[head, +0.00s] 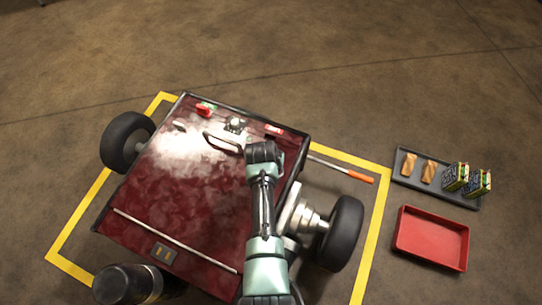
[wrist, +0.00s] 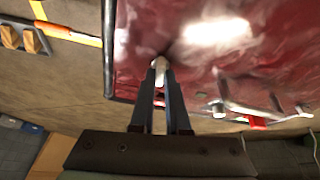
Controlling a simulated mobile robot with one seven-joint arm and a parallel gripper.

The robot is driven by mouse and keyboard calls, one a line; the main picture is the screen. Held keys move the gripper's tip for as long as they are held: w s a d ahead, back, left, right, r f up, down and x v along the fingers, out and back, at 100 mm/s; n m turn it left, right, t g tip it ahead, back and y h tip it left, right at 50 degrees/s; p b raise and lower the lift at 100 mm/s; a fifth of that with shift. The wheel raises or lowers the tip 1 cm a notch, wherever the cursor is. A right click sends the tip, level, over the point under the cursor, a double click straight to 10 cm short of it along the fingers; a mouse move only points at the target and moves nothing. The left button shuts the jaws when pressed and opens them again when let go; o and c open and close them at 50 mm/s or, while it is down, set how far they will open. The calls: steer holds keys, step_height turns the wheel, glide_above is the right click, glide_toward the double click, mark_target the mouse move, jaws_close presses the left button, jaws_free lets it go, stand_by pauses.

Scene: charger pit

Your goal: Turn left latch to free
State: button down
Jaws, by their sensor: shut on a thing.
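A dark red, glossy hood panel (head: 170,195) covers the wheeled vehicle. My gripper (head: 262,150) is at the panel's upper right, right of a black handle (head: 222,141). In the wrist view my gripper (wrist: 160,75) is shut on a small pale latch (wrist: 160,64) standing on the hood (wrist: 190,80); my arm hides it in the head view. A second small grey latch (head: 180,126) lies on the panel's upper left, free of the gripper. The held latch's exact angle cannot be told.
An orange-handled rod (head: 360,177) sticks out right. A grey tray (head: 438,192) with snacks and cartons and an empty red tray (head: 430,261) stand on the floor.

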steer(key=shift+m+h, duration=0.4)
steer(key=shift+m, duration=0.9)
steer(key=c, duration=0.9)
jaws_free()
steer(key=p+v, duration=0.7)
steer(key=v, duration=0.6)
steer(key=shift+w+a+p, duration=0.15)
steer(key=shift+w+p, duration=0.05)
steer(key=shift+p, duration=0.1)
steer(key=shift+w+r, duration=0.1)
